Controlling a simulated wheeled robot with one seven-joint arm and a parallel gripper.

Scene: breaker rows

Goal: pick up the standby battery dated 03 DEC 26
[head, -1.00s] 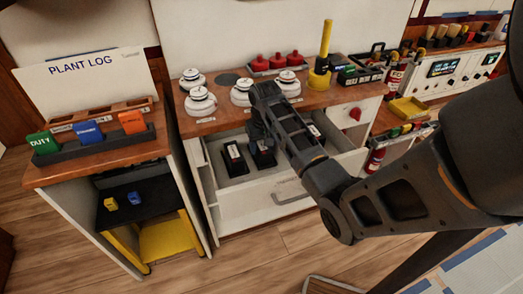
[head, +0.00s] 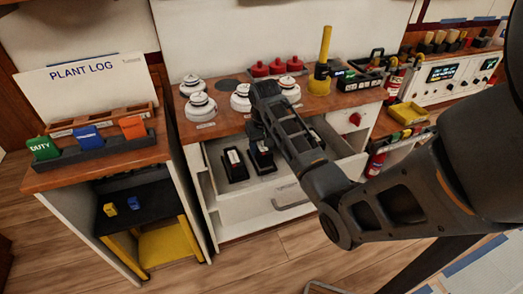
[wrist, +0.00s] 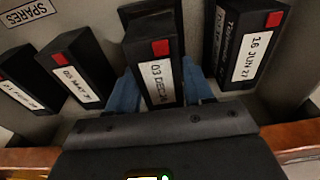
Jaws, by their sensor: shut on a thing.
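The standby battery dated 03 DEC (wrist: 157,75), its year not clear to me, is a black block with a white label and a red square. It stands in the open drawer (head: 260,205), among similar batteries. My gripper (wrist: 160,98) has its blue fingers on either side of this battery and is shut on it. In the head view my gripper (head: 258,138) reaches down into the drawer, and the arm hides part of it. I cannot tell whether the battery is lifted off the drawer floor.
In the wrist view, a battery marked 16 JUN 27 (wrist: 246,45) is close on the right. A battery marked 05 MAY (wrist: 76,68) and another (wrist: 28,80) are on the left.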

